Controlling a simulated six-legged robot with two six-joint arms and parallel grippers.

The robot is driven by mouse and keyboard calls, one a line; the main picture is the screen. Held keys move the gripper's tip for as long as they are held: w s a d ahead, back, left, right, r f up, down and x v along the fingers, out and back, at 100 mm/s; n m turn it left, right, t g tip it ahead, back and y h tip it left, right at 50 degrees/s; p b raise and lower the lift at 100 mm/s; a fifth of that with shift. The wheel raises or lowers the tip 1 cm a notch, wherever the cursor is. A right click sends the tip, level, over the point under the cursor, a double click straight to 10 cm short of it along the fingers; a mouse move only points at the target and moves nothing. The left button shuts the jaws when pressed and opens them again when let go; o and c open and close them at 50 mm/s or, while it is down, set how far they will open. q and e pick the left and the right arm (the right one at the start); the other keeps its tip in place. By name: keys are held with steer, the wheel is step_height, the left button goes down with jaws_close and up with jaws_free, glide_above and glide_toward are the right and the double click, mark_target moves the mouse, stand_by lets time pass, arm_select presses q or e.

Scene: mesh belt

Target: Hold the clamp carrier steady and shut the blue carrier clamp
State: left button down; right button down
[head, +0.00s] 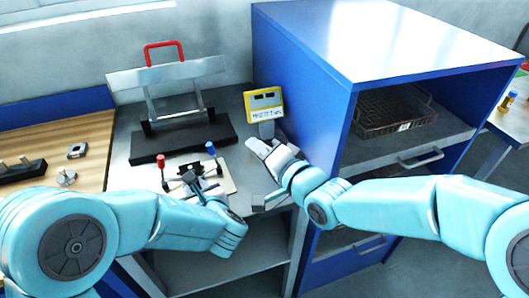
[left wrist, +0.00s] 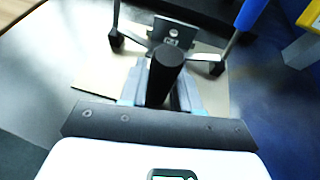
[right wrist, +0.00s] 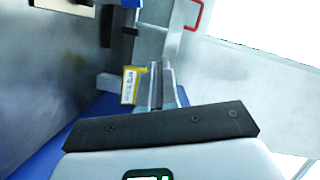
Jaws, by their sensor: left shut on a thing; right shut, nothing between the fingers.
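The clamp carrier (head: 228,184) is a light plate on the grey bench, with a red-handled clamp (head: 160,161) and a blue carrier clamp (head: 211,149). Both handles stand up. The blue handle also shows at the top right of the left wrist view (left wrist: 250,12). My left gripper (head: 197,186) is shut on the carrier's black upright grip (left wrist: 165,76), which rises between its fingers. My right gripper (head: 252,144) is shut and empty, in the air to the right of the blue clamp and apart from it. The right wrist view shows its fingers together (right wrist: 158,84).
A yellow display (head: 264,105) stands behind my right gripper. A metal fixture with a red handle (head: 164,46) stands on a black base at the back. A blue cabinet (head: 300,75) with a wire basket (head: 392,112) is to the right. A wooden top (head: 45,135) lies left.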

steer(key=v, duration=0.3)
steer(key=shift+a+r, duration=0.1)
steer(key=shift+r, duration=0.05)
arm_select(q)
steer(key=c, duration=0.7)
jaws_free()
steer(key=shift+c, duration=0.2)
steer(key=shift+s, duration=0.1)
